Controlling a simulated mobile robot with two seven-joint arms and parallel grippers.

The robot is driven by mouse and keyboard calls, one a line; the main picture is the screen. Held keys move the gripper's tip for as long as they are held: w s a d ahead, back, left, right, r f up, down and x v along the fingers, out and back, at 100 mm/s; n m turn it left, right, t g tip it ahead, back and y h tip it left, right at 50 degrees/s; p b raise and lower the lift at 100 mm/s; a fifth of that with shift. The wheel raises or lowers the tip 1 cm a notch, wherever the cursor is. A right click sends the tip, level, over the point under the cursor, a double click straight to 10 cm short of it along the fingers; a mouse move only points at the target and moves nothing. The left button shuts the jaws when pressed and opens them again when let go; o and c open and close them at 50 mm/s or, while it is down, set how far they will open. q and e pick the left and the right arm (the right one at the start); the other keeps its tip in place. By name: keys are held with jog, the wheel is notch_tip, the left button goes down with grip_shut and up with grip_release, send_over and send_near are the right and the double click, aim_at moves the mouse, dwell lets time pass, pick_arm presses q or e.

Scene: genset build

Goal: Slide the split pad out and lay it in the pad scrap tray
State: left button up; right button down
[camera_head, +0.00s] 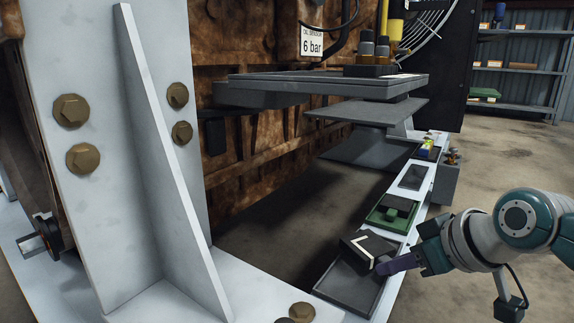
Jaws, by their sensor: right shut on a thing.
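The split pad (358,243) is a small dark block with a pale angled crack-like mark on its face. My right gripper (385,267) comes in from the right and is shut on the pad's near right edge. The pad is over the far part of a dark, shallow tray (345,286) on the white rail, which I take for the pad scrap tray. Whether the pad touches the tray floor I cannot tell. My left gripper is not in view.
A green tray (388,218) with a green block sits just beyond, and a dark flat pad (413,177) lies farther along the rail. A white bolted bracket (150,160) stands at left. Grey shelf-like plates (325,85) overhang the middle. Open floor lies to the right.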

jog(key=shift+w, duration=0.1)
jog(key=shift+f, duration=0.15)
jog(key=shift+f+b, duration=0.3)
jog(key=shift+f, duration=0.55)
jog(key=c, duration=0.6)
grip_release()
jog(key=p+v, duration=1)
jog(key=shift+p, duration=0.35)
